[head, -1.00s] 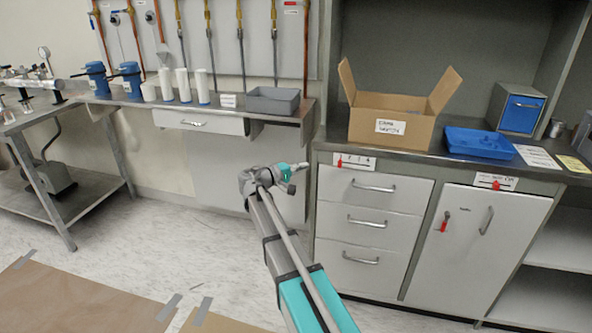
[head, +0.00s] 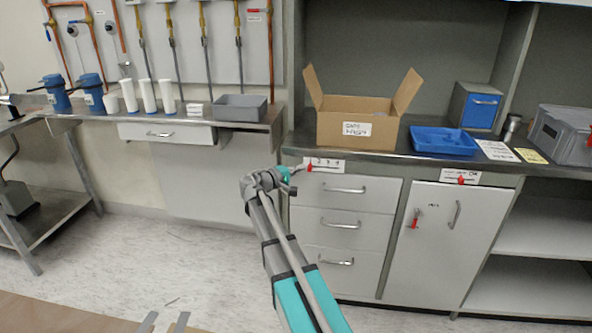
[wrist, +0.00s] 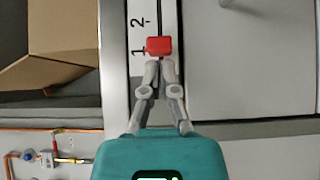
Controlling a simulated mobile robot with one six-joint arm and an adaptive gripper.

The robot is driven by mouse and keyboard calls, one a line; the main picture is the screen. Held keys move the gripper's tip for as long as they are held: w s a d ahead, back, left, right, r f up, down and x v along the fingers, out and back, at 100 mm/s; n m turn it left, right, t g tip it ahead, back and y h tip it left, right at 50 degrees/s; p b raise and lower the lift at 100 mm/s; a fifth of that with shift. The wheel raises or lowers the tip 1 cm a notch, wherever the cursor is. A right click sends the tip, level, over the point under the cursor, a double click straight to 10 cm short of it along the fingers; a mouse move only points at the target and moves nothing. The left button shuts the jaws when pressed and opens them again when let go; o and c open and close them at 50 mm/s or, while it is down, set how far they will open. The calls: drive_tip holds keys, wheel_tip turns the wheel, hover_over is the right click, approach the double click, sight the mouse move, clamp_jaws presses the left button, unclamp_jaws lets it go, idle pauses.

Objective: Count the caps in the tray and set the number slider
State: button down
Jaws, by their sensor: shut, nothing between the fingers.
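The number slider (head: 328,163) is a white plate on the counter's front edge, above the drawers. Its red knob (wrist: 159,46) stands beside the "1" in the wrist view, with "2" further along the slot. My gripper (wrist: 160,63) is shut and empty, its fingertips right at the knob; I cannot tell whether they touch it. In the head view my gripper (head: 293,171) is just left of the slider. A blue tray (head: 444,152) lies on the counter right of the cardboard box. No caps can be made out in it from here.
An open cardboard box (head: 345,128) stands on the counter behind the slider. A second plate with a red knob (head: 460,179) is on the right. A grey bin (head: 240,108) and white cylinders stand on the left bench. A grey crate (head: 566,135) is at far right.

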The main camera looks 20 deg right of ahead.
drive_tip(key=shift+d, duration=0.1)
drive_tip(key=s+d, duration=0.1)
drive_tip(key=d, duration=0.1)
drive_tip(key=s+d, duration=0.2)
drive_tip(key=shift+s+d, duration=0.2)
drive_tip(key=shift+d, duration=0.2)
drive_tip(key=shift+w+a, duration=0.1)
drive_tip(key=shift+w+a, duration=0.25)
drive_tip(key=shift+a, duration=0.1)
approach(323, 167)
drive_tip(key=a, duration=0.6)
drive_tip(key=shift+w, duration=0.45)
